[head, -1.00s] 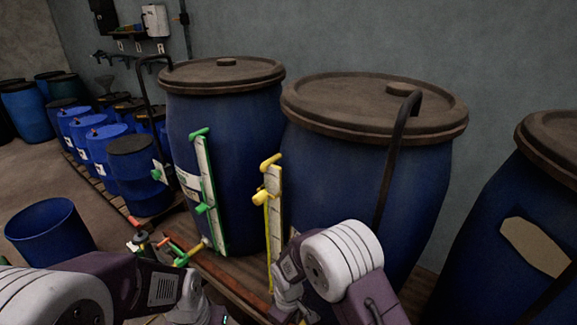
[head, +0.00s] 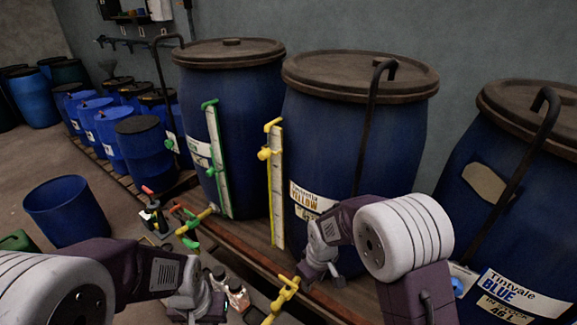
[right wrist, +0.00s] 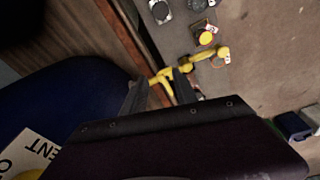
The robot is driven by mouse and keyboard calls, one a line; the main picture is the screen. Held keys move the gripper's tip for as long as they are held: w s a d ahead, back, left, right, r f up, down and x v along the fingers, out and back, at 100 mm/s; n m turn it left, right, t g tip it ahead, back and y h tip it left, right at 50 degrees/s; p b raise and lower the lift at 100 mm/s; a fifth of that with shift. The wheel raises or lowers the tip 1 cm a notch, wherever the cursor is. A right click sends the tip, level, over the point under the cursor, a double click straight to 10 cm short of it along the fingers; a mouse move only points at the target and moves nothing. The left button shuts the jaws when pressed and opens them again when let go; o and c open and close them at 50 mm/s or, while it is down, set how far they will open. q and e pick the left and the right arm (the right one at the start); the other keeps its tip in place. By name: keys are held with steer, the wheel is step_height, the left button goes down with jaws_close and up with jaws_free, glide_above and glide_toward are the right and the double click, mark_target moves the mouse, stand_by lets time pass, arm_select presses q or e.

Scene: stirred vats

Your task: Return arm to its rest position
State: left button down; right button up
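My right gripper (head: 312,280) is at the base of the yellow-labelled vat (head: 345,150), just right of a yellow tap (head: 286,292). In the right wrist view its two fingers (right wrist: 160,92) stand apart, with part of the yellow tap (right wrist: 166,78) showing between and beyond their tips. I cannot tell whether they touch it. My left gripper (head: 198,300) is low in the head view, in front of the floor near small bottles. Its fingertips are too unclear to tell open from shut.
A blue-labelled vat (head: 515,200) stands at right, a green-gauged vat (head: 235,110) behind left. A yellow gauge (head: 276,185) and a tap with a green handle (head: 192,222) jut forward. An open blue tub (head: 66,210) and small bottles (head: 236,292) are on the floor.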

steer(key=s+d+r+m, duration=0.4)
steer(key=s+d+r, duration=0.2)
steer(key=d, duration=0.2)
arm_select(q)
steer(key=shift+s+r, duration=0.1)
steer(key=shift+s, duration=0.25)
arm_select(e)
steer(key=s+d+f+m, duration=0.1)
steer(key=s+d+m, duration=0.2)
steer(key=s, duration=0.6)
steer(key=shift+m, duration=0.7)
steer(key=shift+f, duration=0.1)
